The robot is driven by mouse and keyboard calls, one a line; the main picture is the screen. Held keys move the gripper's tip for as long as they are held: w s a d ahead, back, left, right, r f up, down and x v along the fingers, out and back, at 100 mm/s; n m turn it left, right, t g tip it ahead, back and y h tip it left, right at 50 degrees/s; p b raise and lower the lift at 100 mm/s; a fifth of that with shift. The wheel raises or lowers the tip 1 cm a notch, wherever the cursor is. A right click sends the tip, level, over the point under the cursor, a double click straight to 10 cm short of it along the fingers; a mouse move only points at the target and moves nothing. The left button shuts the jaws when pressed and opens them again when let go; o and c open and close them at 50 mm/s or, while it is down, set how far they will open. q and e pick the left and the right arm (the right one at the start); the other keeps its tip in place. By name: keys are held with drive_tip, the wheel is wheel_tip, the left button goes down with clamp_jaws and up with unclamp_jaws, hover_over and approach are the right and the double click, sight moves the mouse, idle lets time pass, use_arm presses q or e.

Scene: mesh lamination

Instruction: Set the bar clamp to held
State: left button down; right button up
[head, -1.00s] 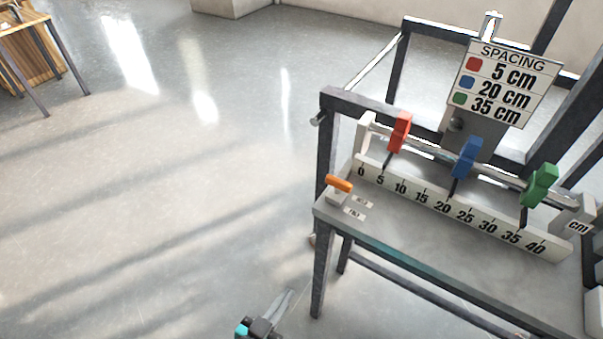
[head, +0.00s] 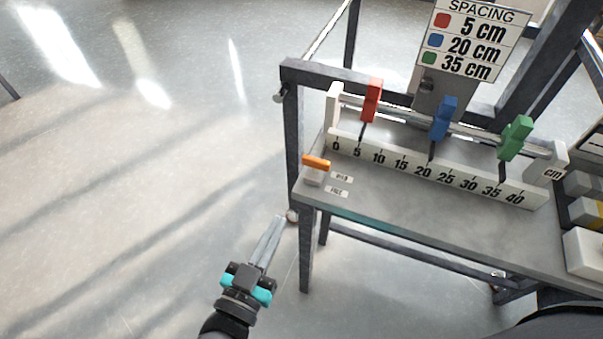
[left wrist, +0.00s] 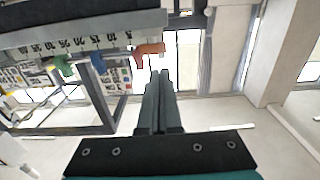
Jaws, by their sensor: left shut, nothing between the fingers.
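The bar clamp's orange handle (head: 316,162) sits on a small pale base (head: 313,178) at the left end of the grey bench. Two small white labels lie beside it, an upper one (head: 342,179) and a lower one (head: 336,191); their print is too small to read surely. The handle lies roughly crosswise in the head view. It also shows in the left wrist view (left wrist: 153,47), just beyond the fingertips. My left gripper (head: 277,222) is shut and empty, apart from the handle, out in front of the bench's left corner. My right gripper is not in view.
Red (head: 371,101), blue (head: 443,119) and green (head: 515,138) sliders sit on a rail behind a numbered ruler (head: 400,165). A spacing sign (head: 472,42) stands behind. The bench's dark frame post (head: 293,150) rises at the left. Floor left of the bench is clear.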

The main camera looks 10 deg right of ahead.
sight(308, 164)
use_arm(q)
drive_tip(key=b+x, duration=0.2)
drive_tip(key=x, duration=1.1)
drive_tip(key=shift+d, duration=0.1)
